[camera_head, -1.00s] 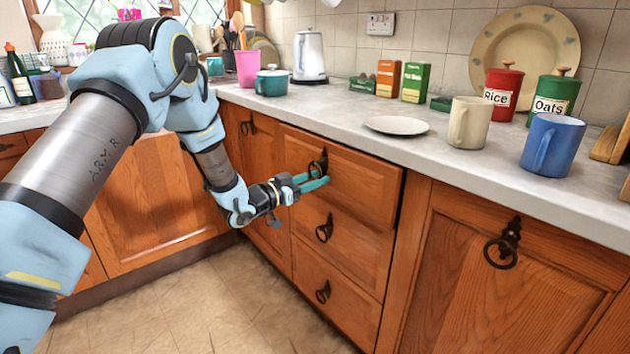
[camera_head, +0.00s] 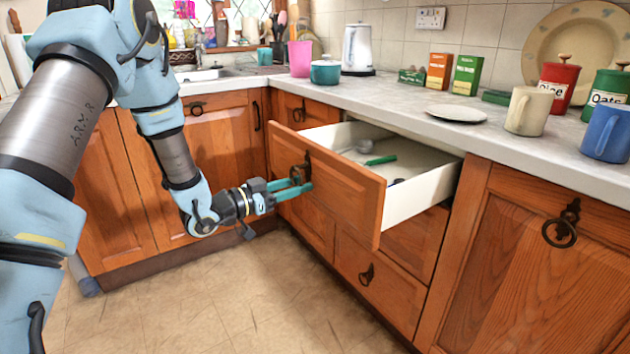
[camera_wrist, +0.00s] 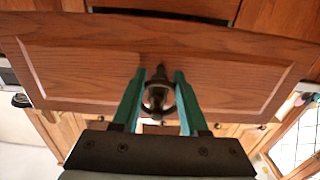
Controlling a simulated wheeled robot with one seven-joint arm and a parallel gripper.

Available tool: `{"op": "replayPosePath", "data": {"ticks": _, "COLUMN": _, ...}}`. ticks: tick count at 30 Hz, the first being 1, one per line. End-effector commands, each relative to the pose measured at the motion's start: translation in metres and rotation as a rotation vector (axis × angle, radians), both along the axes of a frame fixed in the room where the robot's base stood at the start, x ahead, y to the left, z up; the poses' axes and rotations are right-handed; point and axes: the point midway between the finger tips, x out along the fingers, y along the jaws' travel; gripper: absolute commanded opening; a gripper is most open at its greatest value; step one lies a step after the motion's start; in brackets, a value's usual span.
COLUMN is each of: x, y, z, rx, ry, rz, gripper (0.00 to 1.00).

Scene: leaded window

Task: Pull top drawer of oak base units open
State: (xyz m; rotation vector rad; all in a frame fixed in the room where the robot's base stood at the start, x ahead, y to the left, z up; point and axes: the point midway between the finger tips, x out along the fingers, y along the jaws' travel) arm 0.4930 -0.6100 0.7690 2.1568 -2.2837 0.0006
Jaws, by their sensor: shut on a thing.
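The top drawer (camera_head: 343,193) of the oak base units stands well out from the cabinet, its white inside showing. A green-handled utensil (camera_head: 381,160) and a few other items lie in it. My gripper (camera_head: 292,187) is at the drawer front, its teal fingers shut on the dark ring handle (camera_head: 300,170). In the wrist view the fingers (camera_wrist: 160,98) stand on both sides of the handle (camera_wrist: 158,92), with the drawer front (camera_wrist: 85,62) behind it. Part of the ring is hidden by the fingers in the head view.
Lower drawers (camera_head: 380,290) below are shut. The worktop (camera_head: 440,130) above holds a white plate (camera_head: 457,113), a cream mug (camera_head: 528,111), a blue mug (camera_head: 607,133) and canisters. The tiled floor (camera_head: 230,300) in front of the units is clear.

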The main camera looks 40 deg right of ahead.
Motion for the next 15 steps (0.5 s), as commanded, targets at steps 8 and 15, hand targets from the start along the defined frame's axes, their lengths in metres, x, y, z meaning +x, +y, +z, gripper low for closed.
{"op": "replayPosePath", "data": {"ticks": 8, "x": 0.001, "y": 0.022, "z": -0.001, "rx": 0.001, "ry": 0.000, "rz": 0.000, "gripper": 0.00}}
{"op": "replayPosePath", "data": {"ticks": 15, "x": 0.001, "y": 0.024, "z": -0.001, "rx": 0.002, "ry": 0.000, "rz": 0.000, "gripper": 0.00}}
